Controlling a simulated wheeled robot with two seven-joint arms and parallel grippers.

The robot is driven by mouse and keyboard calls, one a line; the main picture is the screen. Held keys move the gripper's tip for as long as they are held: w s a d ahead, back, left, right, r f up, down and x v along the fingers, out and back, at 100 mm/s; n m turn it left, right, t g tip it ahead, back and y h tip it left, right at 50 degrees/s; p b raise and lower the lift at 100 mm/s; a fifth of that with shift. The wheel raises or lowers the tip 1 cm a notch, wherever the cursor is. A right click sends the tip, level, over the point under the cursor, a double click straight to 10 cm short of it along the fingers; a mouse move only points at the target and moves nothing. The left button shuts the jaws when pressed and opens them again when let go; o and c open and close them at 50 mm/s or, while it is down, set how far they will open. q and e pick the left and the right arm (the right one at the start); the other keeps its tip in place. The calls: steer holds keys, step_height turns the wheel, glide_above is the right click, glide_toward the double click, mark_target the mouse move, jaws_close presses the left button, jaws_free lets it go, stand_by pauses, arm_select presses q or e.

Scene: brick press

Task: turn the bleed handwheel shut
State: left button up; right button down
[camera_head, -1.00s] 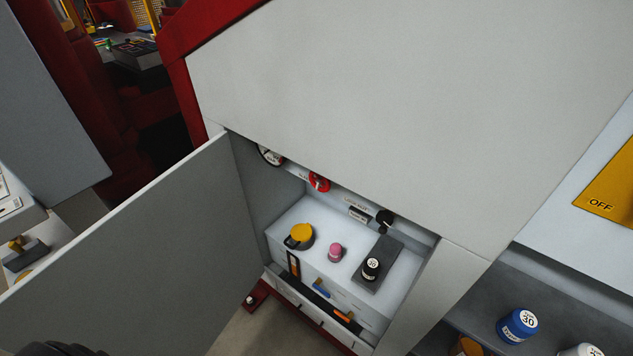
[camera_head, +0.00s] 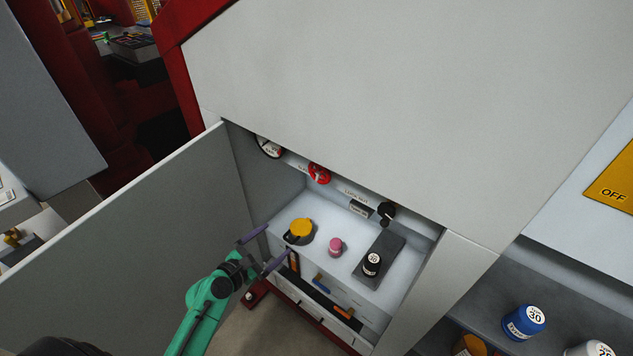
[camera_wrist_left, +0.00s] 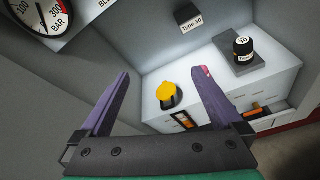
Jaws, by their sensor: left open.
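The red handwheel (camera_head: 319,173) sits on the back wall of the open cabinet, high up, just right of a round gauge (camera_head: 269,147). The cabinet's upper front panel comes down close above it. My left gripper (camera_head: 261,248) is open and empty at the cabinet's mouth, in front of and below the handwheel, apart from it. In the left wrist view the open purple fingers (camera_wrist_left: 160,88) point into the cabinet; the gauge (camera_wrist_left: 38,14) shows at upper left, and the handwheel is not visible there. My right gripper is not in view.
The open door (camera_head: 140,240) stands left of my left gripper. A white cabinet block (camera_head: 315,213) carries a yellow-topped item (camera_head: 300,231), a pink-topped item (camera_head: 336,246) and a black bottle (camera_head: 371,263). A black knob (camera_head: 386,210) is on the back wall. A shelf with bottles is at right.

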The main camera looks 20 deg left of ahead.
mark_target(318, 175)
arm_select(q)
step_height(318, 175, up, 13)
steer(key=w+d+n+t+h, duration=0.1)
steer(key=d+n+t+h, duration=0.2)
steer(key=n, duration=0.1)
steer(key=p+x, duration=0.1)
steer(key=x, duration=0.7)
steer(key=p+x, duration=0.1)
steer(key=x, duration=0.4)
steer(key=shift+w+a+f+p, duration=0.2)
steer(key=shift+p, duration=0.15)
steer(key=shift+w+d, duration=0.15)
steer(key=shift+w, duration=0.4)
steer(key=shift+s, duration=0.1)
steer(key=c, duration=1.1)
steer(key=shift+o, duration=0.2)
